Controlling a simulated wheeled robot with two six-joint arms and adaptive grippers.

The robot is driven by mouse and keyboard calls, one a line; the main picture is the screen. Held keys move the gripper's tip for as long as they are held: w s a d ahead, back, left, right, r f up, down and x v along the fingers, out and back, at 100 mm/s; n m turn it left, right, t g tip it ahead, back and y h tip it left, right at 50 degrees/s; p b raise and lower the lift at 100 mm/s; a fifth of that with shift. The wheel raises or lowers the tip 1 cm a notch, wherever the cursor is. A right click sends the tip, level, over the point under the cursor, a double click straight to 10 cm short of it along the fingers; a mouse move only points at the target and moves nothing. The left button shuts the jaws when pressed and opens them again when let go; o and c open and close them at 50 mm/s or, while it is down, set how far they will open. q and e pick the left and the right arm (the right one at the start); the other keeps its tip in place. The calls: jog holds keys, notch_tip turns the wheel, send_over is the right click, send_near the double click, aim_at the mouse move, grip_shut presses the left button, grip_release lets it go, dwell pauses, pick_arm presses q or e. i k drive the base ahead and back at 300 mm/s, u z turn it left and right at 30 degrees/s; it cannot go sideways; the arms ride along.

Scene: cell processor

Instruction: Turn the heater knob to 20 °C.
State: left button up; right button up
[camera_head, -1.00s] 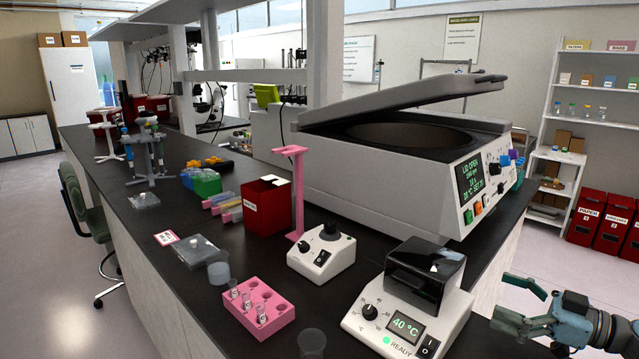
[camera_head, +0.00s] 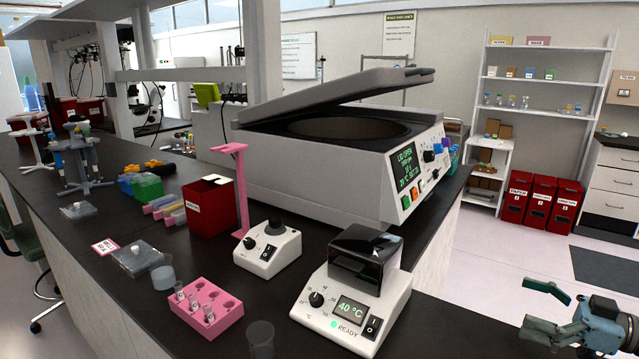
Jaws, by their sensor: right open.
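The heater (camera_head: 357,297) is a white block device with a dark glossy cover, near the front edge of the bench. Its black knob (camera_head: 316,299) sits on the left of its front panel. Its display (camera_head: 350,309) reads 40 °C, with a green READY light beside a black power switch. My right gripper (camera_head: 535,308) is at the lower right, off the bench edge and well to the right of the heater. It is open and empty, apart from the knob. My left gripper is not in view.
A white vortex mixer (camera_head: 267,248) stands left of the heater, with a pink tube rack (camera_head: 207,310) and a clear cup (camera_head: 261,338) nearer the front. A large open-lidded centrifuge (camera_head: 320,160) stands behind. Red bins (camera_head: 541,200) are on the floor at right.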

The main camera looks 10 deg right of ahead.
aim_at(317, 300)
jog(key=k, duration=0.85)
jog(key=u, duration=0.05)
